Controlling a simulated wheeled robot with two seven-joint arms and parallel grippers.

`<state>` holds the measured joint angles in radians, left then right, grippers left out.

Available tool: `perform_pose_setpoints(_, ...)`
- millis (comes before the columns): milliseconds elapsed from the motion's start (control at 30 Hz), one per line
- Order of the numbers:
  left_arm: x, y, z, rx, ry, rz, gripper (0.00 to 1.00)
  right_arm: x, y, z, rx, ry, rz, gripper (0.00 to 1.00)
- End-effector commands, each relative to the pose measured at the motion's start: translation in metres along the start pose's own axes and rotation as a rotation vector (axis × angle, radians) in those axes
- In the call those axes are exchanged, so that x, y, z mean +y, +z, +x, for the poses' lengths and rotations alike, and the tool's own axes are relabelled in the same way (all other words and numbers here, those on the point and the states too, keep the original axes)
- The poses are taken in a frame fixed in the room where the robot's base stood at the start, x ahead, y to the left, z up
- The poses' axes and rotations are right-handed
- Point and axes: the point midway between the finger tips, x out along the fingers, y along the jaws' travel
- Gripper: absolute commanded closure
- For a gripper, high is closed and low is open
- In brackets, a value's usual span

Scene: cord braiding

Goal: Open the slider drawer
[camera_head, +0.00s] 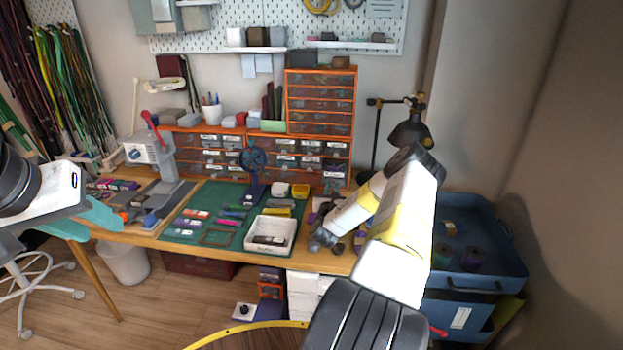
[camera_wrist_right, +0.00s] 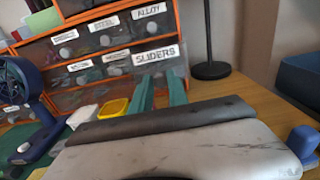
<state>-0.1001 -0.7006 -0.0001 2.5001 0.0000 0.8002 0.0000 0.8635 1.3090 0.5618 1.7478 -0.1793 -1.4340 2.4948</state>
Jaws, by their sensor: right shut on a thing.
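The slider drawer, with its white "SLIDERS" label (camera_wrist_right: 156,54), is at the lower right of the orange drawer cabinet in the right wrist view. The drawer front (camera_head: 333,174) also shows at the cabinet's lower right in the head view. My right gripper's teal fingers (camera_wrist_right: 160,92) reach the drawer front just below the label and are shut on its handle, which they hide. I cannot tell how far the drawer stands out.
A blue fan (camera_wrist_right: 22,100) stands left of the drawer. A yellow box (camera_wrist_right: 113,108) and a white box (camera_wrist_right: 82,117) lie before the cabinet. A white tray (camera_head: 248,234) is on the green mat. A lamp (camera_head: 410,130) stands right of the cabinet; a blue cart (camera_head: 455,277) is beside the table.

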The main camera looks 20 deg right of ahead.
Motion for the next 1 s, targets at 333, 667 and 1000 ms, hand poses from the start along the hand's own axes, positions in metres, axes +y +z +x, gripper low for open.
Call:
perform_pose_setpoints(333,0.0,0.0,0.0,-0.001,0.0,0.0,0.64,0.0,0.0,-0.004,0.0,0.0,0.0,1.0)
perform_pose_setpoints(667,0.0,0.0,0.0,0.0,0.0,0.0,0.64,0.0,0.0,-0.003,0.0,0.0,0.0,0.59)
perform_pose_setpoints(1000,0.0,0.0,0.0,0.0,0.0,0.0,0.64,0.0,-0.001,-0.03,0.004,0.001,0.0,0.59)
